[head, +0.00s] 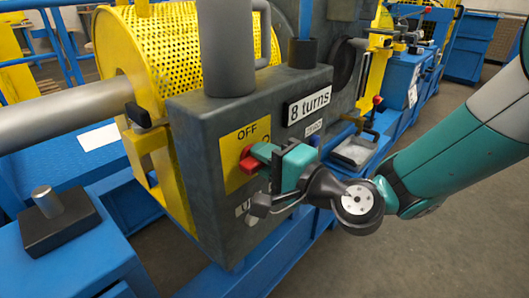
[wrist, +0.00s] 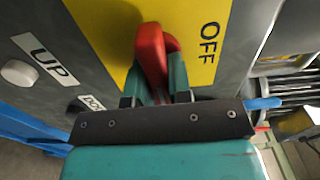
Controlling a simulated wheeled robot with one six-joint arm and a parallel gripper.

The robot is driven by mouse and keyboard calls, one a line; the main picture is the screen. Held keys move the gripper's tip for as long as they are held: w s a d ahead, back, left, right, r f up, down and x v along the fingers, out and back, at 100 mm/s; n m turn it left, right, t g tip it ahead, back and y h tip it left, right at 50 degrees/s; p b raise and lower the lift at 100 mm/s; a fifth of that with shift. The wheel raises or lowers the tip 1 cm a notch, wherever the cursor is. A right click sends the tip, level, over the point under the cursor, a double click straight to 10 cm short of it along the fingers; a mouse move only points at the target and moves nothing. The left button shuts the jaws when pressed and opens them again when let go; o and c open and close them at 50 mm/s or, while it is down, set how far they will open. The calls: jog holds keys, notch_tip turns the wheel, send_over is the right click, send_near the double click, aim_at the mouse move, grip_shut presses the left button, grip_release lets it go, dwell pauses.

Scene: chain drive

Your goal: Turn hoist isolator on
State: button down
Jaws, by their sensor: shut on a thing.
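The hoist isolator is a red handle (head: 247,162) on a yellow plate (head: 233,180) marked OFF, on the front of a dark grey box (head: 200,150). A second marking on the plate is mostly hidden by my gripper. My gripper (head: 262,156) is at the plate, its green fingers shut on the red handle. In the wrist view the red handle (wrist: 151,50) stands out from the yellow plate (wrist: 205,60) between my fingers (wrist: 156,88). The OFF lettering reads sideways there, to the right of the handle.
A white UP label and a white button (wrist: 19,73) sit on the same panel. An "8 turns" plate (head: 309,105) is above my gripper. A yellow mesh guard (head: 180,45) and shaft (head: 65,115) lie behind. A grey tray (head: 353,151) is to the right.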

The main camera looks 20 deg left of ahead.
jog(key=shift+s+m, duration=0.1)
jog(key=shift+m, duration=0.2)
jog(key=c, duration=1)
grip_release()
jog(key=shift+c, duration=0.2)
jog(key=b+v, duration=1.6)
jog(key=v, duration=0.1)
jog(key=shift+d, duration=0.25)
